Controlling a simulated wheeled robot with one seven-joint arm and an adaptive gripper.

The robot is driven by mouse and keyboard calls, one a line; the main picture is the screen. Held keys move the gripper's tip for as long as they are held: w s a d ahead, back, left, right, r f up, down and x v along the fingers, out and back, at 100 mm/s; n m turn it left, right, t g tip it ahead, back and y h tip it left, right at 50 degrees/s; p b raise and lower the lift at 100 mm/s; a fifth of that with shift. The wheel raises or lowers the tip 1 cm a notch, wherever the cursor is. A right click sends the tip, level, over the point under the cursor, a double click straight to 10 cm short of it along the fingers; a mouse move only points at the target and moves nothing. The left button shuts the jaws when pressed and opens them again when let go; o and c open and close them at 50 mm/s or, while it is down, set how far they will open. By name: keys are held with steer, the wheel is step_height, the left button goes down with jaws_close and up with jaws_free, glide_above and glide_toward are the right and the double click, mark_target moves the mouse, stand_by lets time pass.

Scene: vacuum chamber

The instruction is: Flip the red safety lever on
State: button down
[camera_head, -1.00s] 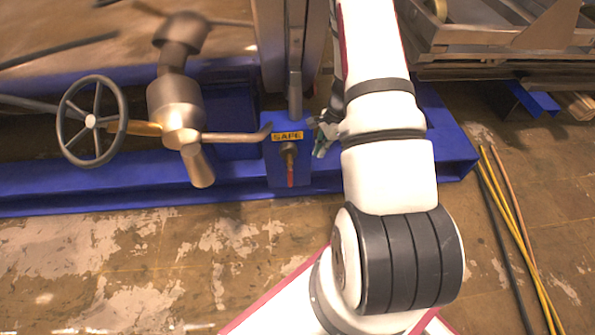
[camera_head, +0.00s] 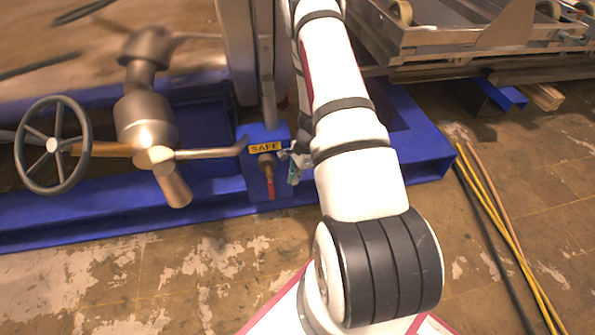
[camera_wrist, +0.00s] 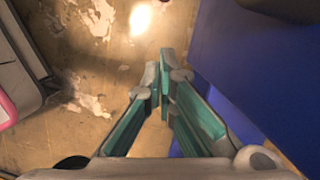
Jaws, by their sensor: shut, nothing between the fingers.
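The red safety lever (camera_head: 270,186) hangs down from a round fitting on the front of a blue box, below a yellow label reading "SAFE" (camera_head: 265,147). My gripper (camera_head: 294,171) is just right of the box in the head view, partly hidden by my arm, with its tips pointing down. In the wrist view my gripper (camera_wrist: 159,78) has its green-grey fingers shut and empty above the floor. The blue box (camera_wrist: 240,60) fills the right side there. The lever is not visible in the wrist view.
A metal valve body (camera_head: 146,122) with a handwheel (camera_head: 52,145) stands left of the box. A bent metal handle (camera_head: 205,153) reaches toward the box. The blue frame (camera_head: 410,165) runs behind. Cables (camera_head: 495,215) lie on the floor at right. The floor in front is clear.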

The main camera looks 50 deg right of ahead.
mark_target(271, 189)
steer(key=shift+w+a+f+b, duration=0.2)
steer(key=shift+w+a, duration=0.1)
steer(key=shift+a, duration=0.35)
steer(key=shift+w+a+f+b, duration=0.15)
steer(key=shift+w+a+f, duration=0.1)
steer(key=shift+a, duration=0.45)
steer(key=shift+w+a+f+b, duration=0.2)
steer(key=shift+w+a, duration=0.1)
steer(key=shift+a, duration=0.35)
steer(key=shift+f, duration=0.1)
steer(key=shift+w+a+t+y+b, duration=0.15)
steer(key=shift+t+y+b, duration=0.15)
steer(key=shift+b, duration=0.15)
